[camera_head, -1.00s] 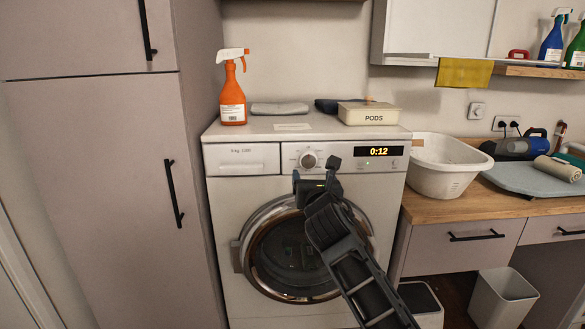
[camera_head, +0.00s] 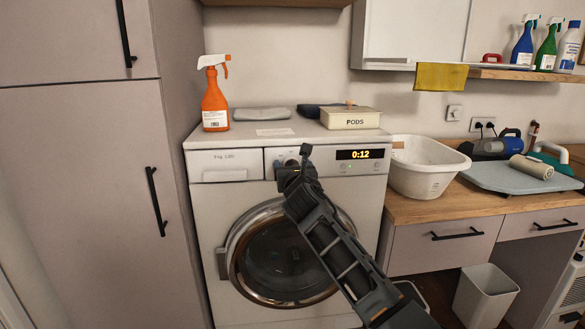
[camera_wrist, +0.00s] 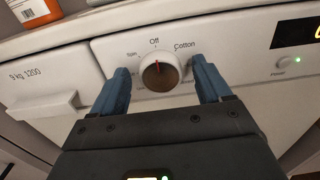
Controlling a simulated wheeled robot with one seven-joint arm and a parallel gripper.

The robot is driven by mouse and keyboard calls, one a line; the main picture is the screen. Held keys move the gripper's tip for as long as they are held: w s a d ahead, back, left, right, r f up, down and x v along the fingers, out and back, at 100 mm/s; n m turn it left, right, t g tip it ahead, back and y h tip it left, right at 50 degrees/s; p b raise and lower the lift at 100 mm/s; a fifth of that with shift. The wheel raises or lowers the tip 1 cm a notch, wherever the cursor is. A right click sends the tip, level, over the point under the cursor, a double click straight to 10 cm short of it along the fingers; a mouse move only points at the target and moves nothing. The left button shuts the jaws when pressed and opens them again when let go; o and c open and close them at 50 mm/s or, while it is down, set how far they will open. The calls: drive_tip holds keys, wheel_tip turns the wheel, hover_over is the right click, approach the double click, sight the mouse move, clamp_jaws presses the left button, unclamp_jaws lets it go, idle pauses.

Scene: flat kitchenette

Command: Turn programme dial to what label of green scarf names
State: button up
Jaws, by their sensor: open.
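The programme dial (camera_wrist: 160,72) is a round knob on the washing machine (camera_head: 205,225). My gripper (camera_wrist: 162,82) is open, with one blue finger on each side of the dial and a gap visible at each side. In the head view my gripper mostly covers the dial. The green scarf and its label are not clearly seen in either view.
The display (camera_head: 360,154) reads 0:12, with a lit Power button (camera_wrist: 285,63) below it. An orange spray bottle (camera_head: 215,100), folded cloths and a PODS box (camera_head: 350,119) stand on top. A white basin (camera_head: 420,168) is on the counter at right.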

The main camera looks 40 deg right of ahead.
drive_tip(key=shift+c, duration=0.2)
drive_tip(key=c, duration=0.9)
drive_tip(key=shift+c, duration=0.2)
